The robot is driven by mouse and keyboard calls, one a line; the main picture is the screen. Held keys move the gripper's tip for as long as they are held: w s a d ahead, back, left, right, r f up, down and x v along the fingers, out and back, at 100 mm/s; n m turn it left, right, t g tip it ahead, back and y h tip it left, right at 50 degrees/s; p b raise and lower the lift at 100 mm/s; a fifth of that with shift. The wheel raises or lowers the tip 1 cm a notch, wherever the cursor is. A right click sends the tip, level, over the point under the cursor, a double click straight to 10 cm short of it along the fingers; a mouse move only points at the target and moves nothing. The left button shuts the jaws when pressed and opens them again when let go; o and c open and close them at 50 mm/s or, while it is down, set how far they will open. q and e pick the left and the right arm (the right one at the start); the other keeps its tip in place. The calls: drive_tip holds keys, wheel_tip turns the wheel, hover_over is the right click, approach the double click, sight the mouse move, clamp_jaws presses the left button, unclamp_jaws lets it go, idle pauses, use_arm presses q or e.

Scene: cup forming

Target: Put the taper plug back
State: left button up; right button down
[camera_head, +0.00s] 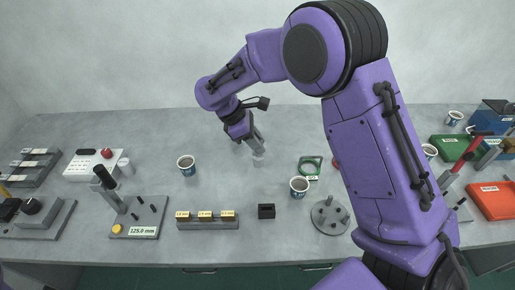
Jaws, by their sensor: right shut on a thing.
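My right gripper (256,146) points down over the middle of the table. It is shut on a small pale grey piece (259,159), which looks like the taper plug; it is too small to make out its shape. I cannot tell whether the piece touches the table. A green holder (310,159) with a small label stands to the right of the gripper. A small black block (266,211) stands nearer the front, below the gripper in the picture. My left gripper is not in view.
Paper cups stand left (186,162) and right (299,184) of the gripper. A row of yellow-labelled blocks (206,222), a gauge stand (138,229) and a round grey plate (330,222) line the front. Red (492,203) and green (455,143) trays are at right. The back middle table is clear.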

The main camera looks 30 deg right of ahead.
drive_tip(key=w+d+f, duration=0.1)
drive_tip(key=w+f, duration=0.2)
drive_tip(key=f, duration=0.4)
drive_tip(key=shift+w+d+f+p, duration=0.3)
drive_tip(key=shift+w+d+p, duration=0.05)
drive_tip(key=shift+w+d, duration=0.05)
drive_tip(key=c, duration=0.9)
unclamp_jaws()
drive_tip(key=shift+s, duration=0.15)
drive_tip(key=b+v, duration=0.1)
drive_tip(key=v, duration=1.1)
drive_tip(key=shift+r, duration=0.2)
